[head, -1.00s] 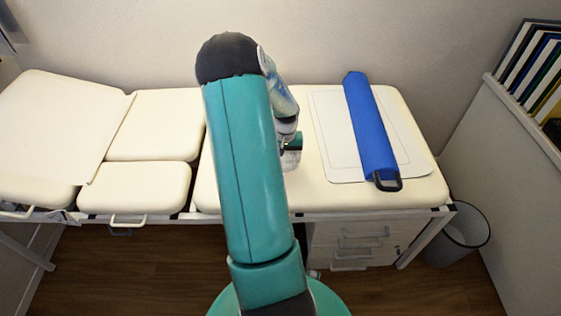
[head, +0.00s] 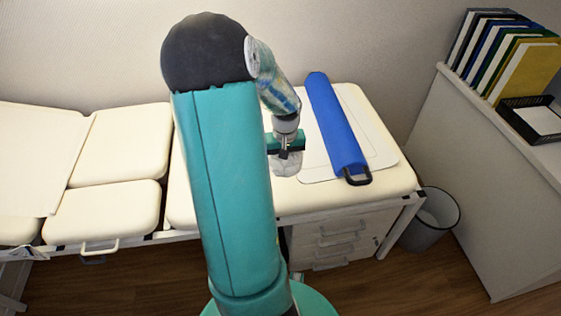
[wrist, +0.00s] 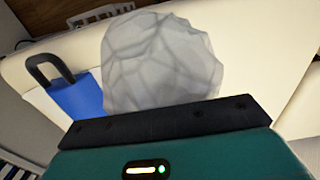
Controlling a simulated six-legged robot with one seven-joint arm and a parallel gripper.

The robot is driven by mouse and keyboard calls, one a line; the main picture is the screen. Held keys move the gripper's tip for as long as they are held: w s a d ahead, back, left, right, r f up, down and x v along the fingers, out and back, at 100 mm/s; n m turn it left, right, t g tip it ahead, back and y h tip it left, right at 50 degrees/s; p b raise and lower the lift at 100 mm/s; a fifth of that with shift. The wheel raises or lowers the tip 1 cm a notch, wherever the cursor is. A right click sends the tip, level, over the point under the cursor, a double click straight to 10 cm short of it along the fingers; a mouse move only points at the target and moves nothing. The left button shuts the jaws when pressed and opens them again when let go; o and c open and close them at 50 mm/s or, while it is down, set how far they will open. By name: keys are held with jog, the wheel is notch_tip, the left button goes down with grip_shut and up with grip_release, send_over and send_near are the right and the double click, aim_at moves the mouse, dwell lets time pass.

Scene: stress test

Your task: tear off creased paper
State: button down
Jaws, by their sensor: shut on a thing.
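A creased, crumpled whitish paper (head: 286,164) is held in my gripper (head: 287,152), above the cream couch top near its front edge. In the wrist view the paper (wrist: 160,60) is a large wrinkled ball at the dark jaw edge of my gripper (wrist: 165,122). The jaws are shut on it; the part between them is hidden. A blue roll (head: 335,125) with a black handle lies on a flat white sheet (head: 382,150) on the couch, right of my gripper. The roll also shows in the wrist view (wrist: 88,98).
The padded couch (head: 395,180) runs along the wall. A grey waste bin (head: 432,222) stands on the floor past its right end. White drawers (head: 335,235) are under the couch. A cabinet at the right bears binders (head: 500,50) and a black tray (head: 510,115).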

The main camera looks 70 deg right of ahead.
aim_at(285, 163)
jog(key=shift+r, duration=2.5)
